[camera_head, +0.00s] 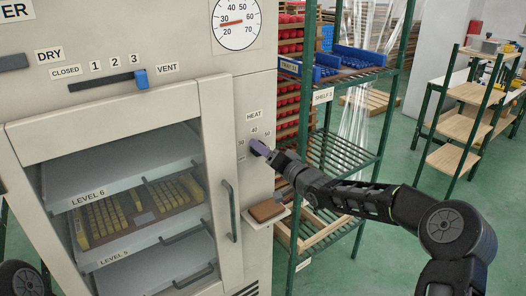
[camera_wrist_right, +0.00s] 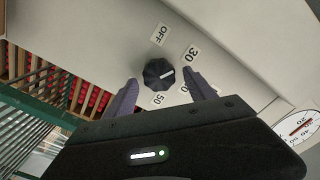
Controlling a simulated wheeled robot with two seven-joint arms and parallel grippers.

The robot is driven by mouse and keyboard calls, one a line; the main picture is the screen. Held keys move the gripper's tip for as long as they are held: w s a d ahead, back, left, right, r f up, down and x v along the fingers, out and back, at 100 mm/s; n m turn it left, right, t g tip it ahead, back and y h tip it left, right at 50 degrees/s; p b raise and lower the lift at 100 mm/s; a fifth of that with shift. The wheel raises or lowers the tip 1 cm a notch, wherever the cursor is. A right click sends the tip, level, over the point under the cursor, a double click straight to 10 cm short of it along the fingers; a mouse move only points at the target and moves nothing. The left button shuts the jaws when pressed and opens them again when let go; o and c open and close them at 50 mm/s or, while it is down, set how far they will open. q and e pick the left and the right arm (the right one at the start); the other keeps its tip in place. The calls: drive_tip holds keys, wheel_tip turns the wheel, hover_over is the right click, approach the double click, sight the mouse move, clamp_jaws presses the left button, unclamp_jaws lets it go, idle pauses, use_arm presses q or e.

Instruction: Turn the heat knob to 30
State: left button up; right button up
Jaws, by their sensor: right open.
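The heat knob (camera_wrist_right: 158,73) is a dark round knob on the machine's pale side panel in the right wrist view. Its white mark points between the 30 label (camera_wrist_right: 193,53) and the 40 label, closer to 30. The OFF label (camera_wrist_right: 160,34) and 50 label (camera_wrist_right: 157,99) are also around it. My right gripper (camera_wrist_right: 161,79) is open, with one finger on each side of the knob; I cannot tell whether they touch it. In the head view my right gripper (camera_head: 262,148) is at the panel below the HEAT label (camera_head: 254,115) and hides the knob. My left gripper is not in view.
A round dial (camera_head: 236,22) with a red needle is above the knob. A small ledge with a brown block (camera_head: 267,210) sticks out below. A green shelf rack (camera_head: 345,150) stands close on the right. The machine's glass door (camera_head: 222,130) is left of the panel.

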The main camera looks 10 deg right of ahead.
drive_tip(key=b+v, duration=0.1)
drive_tip(key=v, duration=0.6)
drive_tip(key=s+a+f+g+h, duration=0.15)
drive_tip(key=s+f, duration=0.35)
drive_tip(key=f, duration=0.5)
drive_tip(key=s+a+f+g, duration=0.3)
drive_tip(key=s+f, duration=0.1)
drive_tip(key=f, duration=0.6)
drive_tip(key=s+a+f+g+h, duration=0.1)
drive_tip(key=s+a+f+g, duration=0.3)
drive_tip(key=f, duration=0.6)
drive_tip(key=s+a+f+n+g, duration=0.1)
drive_tip(key=s+f, duration=0.4)
drive_tip(key=s, duration=0.5)
drive_tip(key=s+a+f+n+g, duration=0.1)
drive_tip(key=s+a+f+g, duration=0.3)
drive_tip(key=s, duration=0.6)
drive_tip(key=s+a+f+g, duration=0.2)
drive_tip(key=s+f, duration=0.4)
drive_tip(key=s, duration=0.5)
drive_tip(key=shift+a+f+n, duration=0.25)
drive_tip(key=shift+f+n, duration=0.05)
drive_tip(key=shift+n, duration=0.1)
